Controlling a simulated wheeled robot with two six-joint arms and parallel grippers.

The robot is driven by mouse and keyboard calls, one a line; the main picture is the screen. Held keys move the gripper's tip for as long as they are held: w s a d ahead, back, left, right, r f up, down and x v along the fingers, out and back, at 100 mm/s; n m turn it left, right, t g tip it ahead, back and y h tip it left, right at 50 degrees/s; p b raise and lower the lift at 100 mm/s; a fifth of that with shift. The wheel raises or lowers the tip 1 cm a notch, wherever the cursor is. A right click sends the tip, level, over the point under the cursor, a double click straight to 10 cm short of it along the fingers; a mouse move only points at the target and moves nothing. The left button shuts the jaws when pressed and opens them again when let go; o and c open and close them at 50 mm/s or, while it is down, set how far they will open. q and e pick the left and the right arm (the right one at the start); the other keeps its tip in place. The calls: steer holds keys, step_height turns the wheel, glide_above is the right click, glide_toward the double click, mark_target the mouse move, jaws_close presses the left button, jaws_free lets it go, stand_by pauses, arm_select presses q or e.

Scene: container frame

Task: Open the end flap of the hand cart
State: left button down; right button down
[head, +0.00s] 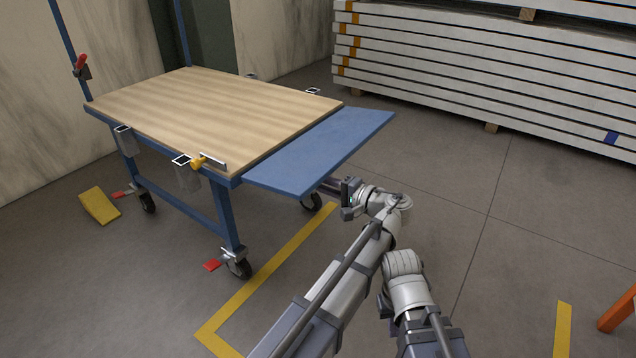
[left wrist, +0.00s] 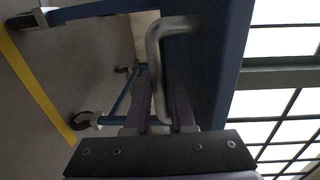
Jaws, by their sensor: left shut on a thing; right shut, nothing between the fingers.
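The hand cart has a wooden deck (head: 205,105) on a blue frame. Its blue end flap (head: 320,150) sticks outward from the deck's near right end, roughly level with it. In the left wrist view a grey bent bar handle (left wrist: 155,65) stands on the blue flap panel (left wrist: 215,70). My left gripper (left wrist: 165,95) is shut on this handle. In the head view its fingers (head: 329,187) reach under the flap's outer edge, and the handle is hidden. My right arm is bent at lower right, below the flap; its gripper is shut and empty, its fingertips hard to make out.
A yellow knob with a metal bar (head: 205,162) sits at the deck's near corner. Castors with red pedals (head: 212,265) stand below. A yellow wedge (head: 99,206) lies at left. Long stacked panels (head: 480,70) fill the back right. Floor right of the flap is clear.

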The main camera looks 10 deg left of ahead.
arm_select(q)
steer(key=shift+f, duration=0.45)
steer(key=shift+b, duration=0.3)
steer(key=c, duration=0.8)
jaws_free()
steer(key=shift+o, duration=0.2)
